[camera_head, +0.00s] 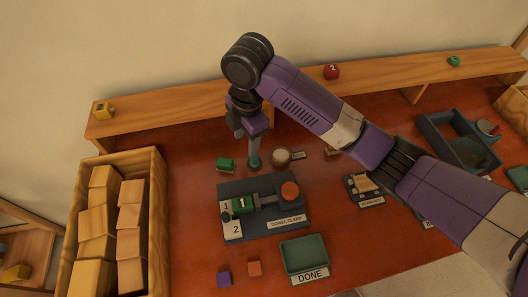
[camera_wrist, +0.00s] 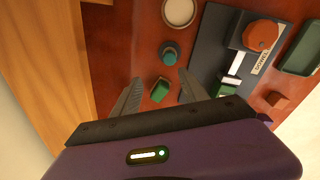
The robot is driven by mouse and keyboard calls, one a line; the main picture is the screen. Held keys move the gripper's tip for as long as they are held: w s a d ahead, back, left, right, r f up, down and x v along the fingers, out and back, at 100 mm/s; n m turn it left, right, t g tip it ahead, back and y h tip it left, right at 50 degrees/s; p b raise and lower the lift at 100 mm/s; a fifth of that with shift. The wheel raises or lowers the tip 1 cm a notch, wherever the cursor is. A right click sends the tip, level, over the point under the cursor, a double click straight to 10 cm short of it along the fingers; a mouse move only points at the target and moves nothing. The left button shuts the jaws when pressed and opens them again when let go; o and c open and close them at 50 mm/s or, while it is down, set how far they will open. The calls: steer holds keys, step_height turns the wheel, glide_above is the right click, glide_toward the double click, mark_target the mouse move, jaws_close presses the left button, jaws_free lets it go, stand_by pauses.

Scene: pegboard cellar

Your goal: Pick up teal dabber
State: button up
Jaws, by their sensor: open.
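The teal dabber (camera_head: 254,162) stands on the red-brown bench behind the clamp board, partly hidden by my gripper in the head view. In the wrist view the dabber (camera_wrist: 169,54) is a round teal piece just beyond my fingertips, nearer the right finger. My gripper (camera_head: 245,136) is open, pointing down above the bench. In the wrist view nothing is held between the fingers of my gripper (camera_wrist: 158,77).
The dowel clamp board (camera_head: 264,228) with a green piece and an orange knob stands in front. A round pale-topped object (camera_head: 281,156) is right of the dabber. A wooden crate of blocks (camera_head: 158,230) is at left, and a raised wooden shelf (camera_head: 190,99) runs behind.

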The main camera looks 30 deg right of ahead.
mark_target(254, 158)
steer(key=shift+s+d+f+n+g, duration=0.1)
steer(key=shift+s+d+n+g, duration=0.15)
steer(key=shift+s, duration=0.25)
steer(key=shift+s+d+n+g, duration=0.15)
steer(key=shift+s+d+n, duration=0.15)
steer(key=shift+s, duration=0.15)
step_height(254, 158, down, 2)
steer(key=shift+w+f, duration=0.1)
steer(key=shift+f, duration=0.1)
steer(key=shift+w+d+f+p, duration=0.1)
steer(key=shift+f+p, duration=0.25)
steer(key=shift+f, duration=2.25)
jaws_close()
